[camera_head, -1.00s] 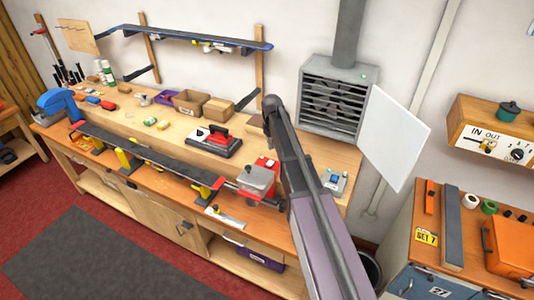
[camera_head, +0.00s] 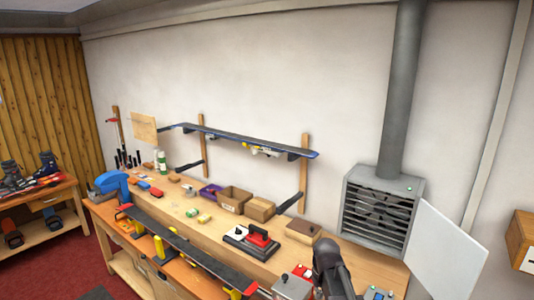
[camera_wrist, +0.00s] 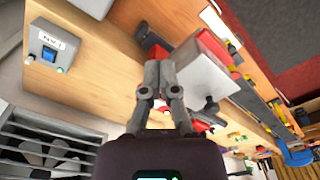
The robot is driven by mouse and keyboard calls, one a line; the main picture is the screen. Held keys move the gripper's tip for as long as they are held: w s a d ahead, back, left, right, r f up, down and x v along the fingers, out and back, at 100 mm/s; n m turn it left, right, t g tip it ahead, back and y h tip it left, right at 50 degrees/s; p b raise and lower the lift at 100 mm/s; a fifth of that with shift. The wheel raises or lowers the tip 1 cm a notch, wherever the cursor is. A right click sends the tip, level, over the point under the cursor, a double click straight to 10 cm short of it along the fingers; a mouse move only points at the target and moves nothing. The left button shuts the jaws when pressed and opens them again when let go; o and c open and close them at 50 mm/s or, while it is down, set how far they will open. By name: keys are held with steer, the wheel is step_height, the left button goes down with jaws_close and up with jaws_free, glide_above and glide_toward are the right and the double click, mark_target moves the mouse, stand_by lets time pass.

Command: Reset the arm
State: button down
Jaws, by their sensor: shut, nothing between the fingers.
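My gripper shows in the wrist view (camera_wrist: 165,95), its two dark grey fingers together with nothing between them. It hangs over the right part of the wooden workbench, near a red and grey bench device (camera_wrist: 203,72). In the head view my arm rises at the lower middle, and the fingertips cannot be made out there. The same bench device (camera_head: 293,287) shows just left of my arm, partly cut off by the bottom edge.
A vented metal cabinet (camera_head: 380,212) with its white door (camera_head: 445,250) open stands right of my arm. A ski (camera_head: 190,247) lies along the bench front. Cardboard boxes (camera_head: 235,199) stand behind.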

steer(key=s+m, duration=0.1)
steer(key=s, duration=0.8)
step_height(320, 180, down, 14)
steer(key=s+b, duration=0.1)
steer(key=b, duration=1.3)
steer(key=shift+s+g, duration=0.3)
steer(key=shift+s, duration=0.1)
